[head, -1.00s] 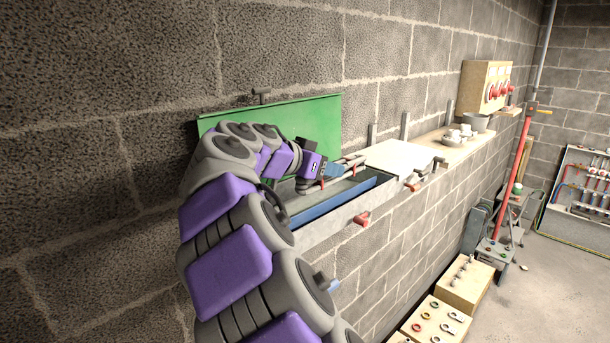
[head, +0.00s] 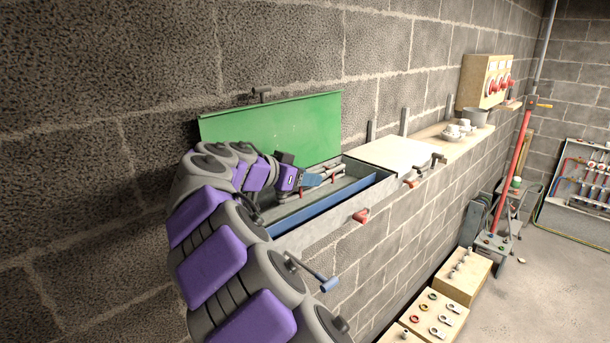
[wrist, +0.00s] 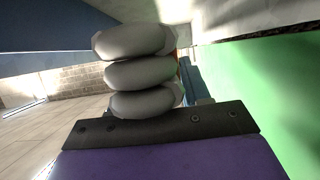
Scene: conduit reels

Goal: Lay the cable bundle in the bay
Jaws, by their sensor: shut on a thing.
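The cable bundle (head: 328,171) is pale grey with red ties. In the head view it lies over the back part of an open grey box, the bay (head: 364,183), between the blue divider and the raised green lid. My gripper (head: 313,180), with light-blue fingers, is shut on the bundle at box height. I cannot tell whether the bundle touches the bay floor. My arm hides the box's left end. The wrist view shows three rounded grey forms stacked above a dark bolted plate; I cannot tell whether they are cable or finger parts.
The green lid (head: 280,128) stands open against the block wall. A blue divider (head: 335,199) runs along the box. A red latch (head: 361,215) juts from its front. A pale cover (head: 395,155) and a shelf with cups (head: 459,128) lie to the right.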

